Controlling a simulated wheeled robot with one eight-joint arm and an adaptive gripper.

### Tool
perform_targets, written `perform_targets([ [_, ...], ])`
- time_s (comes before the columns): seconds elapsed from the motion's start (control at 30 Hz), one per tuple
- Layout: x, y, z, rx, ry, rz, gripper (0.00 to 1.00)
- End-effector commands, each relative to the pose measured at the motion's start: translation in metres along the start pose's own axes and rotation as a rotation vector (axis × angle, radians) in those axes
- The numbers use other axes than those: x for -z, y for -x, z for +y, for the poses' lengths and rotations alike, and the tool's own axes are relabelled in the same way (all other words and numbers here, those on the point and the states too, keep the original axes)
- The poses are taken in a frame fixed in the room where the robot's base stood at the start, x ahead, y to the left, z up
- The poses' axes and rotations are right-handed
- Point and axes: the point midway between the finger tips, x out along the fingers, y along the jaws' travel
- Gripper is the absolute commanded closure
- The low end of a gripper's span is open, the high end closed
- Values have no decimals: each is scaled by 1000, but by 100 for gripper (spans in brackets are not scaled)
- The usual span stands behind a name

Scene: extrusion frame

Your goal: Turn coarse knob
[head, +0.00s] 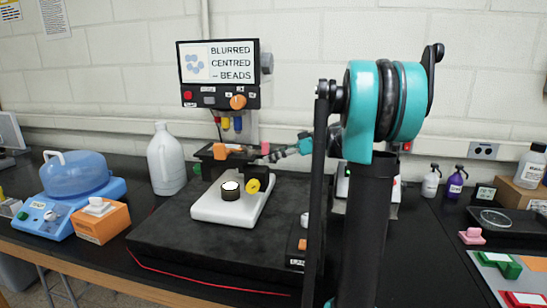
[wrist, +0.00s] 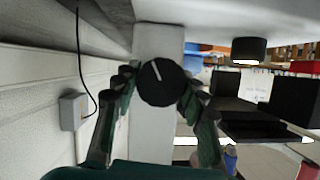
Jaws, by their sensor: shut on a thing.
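A round black knob (wrist: 158,84) with a white pointer line is in the middle of the wrist view, in front of a white column (wrist: 158,42). The pointer line leans a little left of straight up in that view. My gripper (head: 271,154) comes in from the right in the head view, and its fingers are closed on the two sides of the knob. The knob is too small and covered to make out in the head view. The screen (head: 231,63) above reads "BLURRED CENTRED – BEADS".
An orange knob (head: 238,102) sits on the screen's box. A white jug (head: 166,160) and a blue-lidded device (head: 75,180) stand left. Two small bottles are at right.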

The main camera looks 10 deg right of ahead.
Motion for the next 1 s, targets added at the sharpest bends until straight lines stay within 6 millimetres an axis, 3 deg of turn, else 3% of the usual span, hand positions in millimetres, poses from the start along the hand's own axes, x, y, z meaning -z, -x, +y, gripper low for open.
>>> perform_targets([
  [0.2,0,0,1,44,-106,-1,87],
  [0.47,0,0,0,46,-111,-1,87],
  [0.5,0,0,0,45,-111,-1,54],
  [0.63,0,0,0,45,-111,-1,38],
  [1.0,0,4,1,44,-111,0,37],
])
